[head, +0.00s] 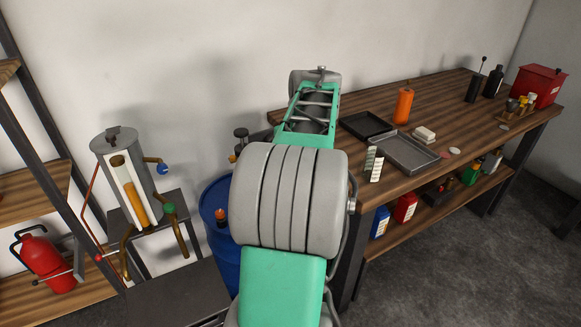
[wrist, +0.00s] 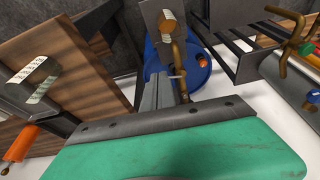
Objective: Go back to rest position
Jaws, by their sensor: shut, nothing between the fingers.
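My gripper (wrist: 161,78) shows in the wrist view as grey fingers reaching out past my green wrist cover. The fingers are shut with nothing between them. They point toward the blue barrel (wrist: 203,82), with a brass fitting (wrist: 181,68) close beside them; whether they touch is unclear. In the head view my green and grey arm rises through the middle and hides my gripper. The blue barrel (head: 228,262) stands partly behind the arm there.
A wooden workbench (head: 455,112) at right carries dark trays (head: 410,155), an orange bottle (head: 403,105) and a red box (head: 540,84). At left stand a grey cylinder device (head: 150,178) with brass pipes, a red extinguisher (head: 46,262) and shelving. Open floor lies at lower right.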

